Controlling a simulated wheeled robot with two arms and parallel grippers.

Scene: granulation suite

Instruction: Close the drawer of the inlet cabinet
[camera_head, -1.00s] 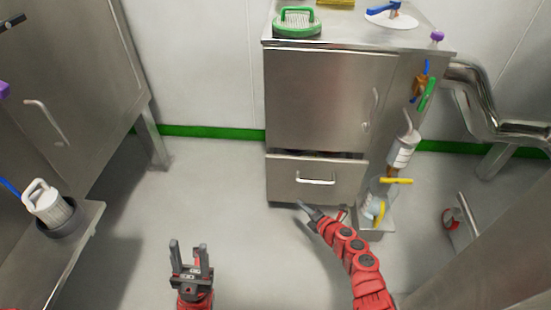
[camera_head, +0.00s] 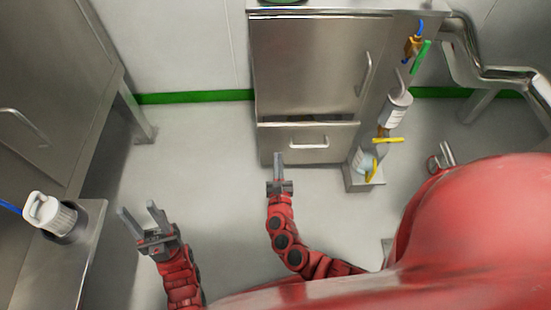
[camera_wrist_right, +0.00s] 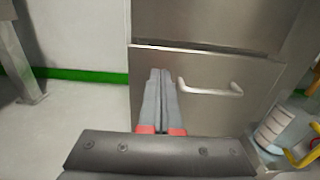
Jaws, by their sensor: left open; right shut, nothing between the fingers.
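The inlet cabinet (camera_head: 315,65) is a steel box against the back wall with a door above a low drawer (camera_head: 275,140). A dark gap shows above the drawer front, so it stands slightly open. Its bar handle (camera_head: 309,147) is on the front, and also shows in the right wrist view (camera_wrist_right: 210,92). My right gripper (camera_head: 278,157) is shut and empty, pointing at the drawer front left of the handle. In the right wrist view its fingers (camera_wrist_right: 160,75) overlap the drawer front; I cannot tell if they touch. My left gripper (camera_head: 140,216) is open and empty, further left over the floor.
A white-capped container (camera_head: 50,214) stands on a steel ledge at the left. A bottle (camera_head: 395,108) and yellow-handled fittings (camera_head: 386,140) are at the cabinet's right side. A steel pipe (camera_head: 470,60) runs at the right. The floor before the cabinet is clear.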

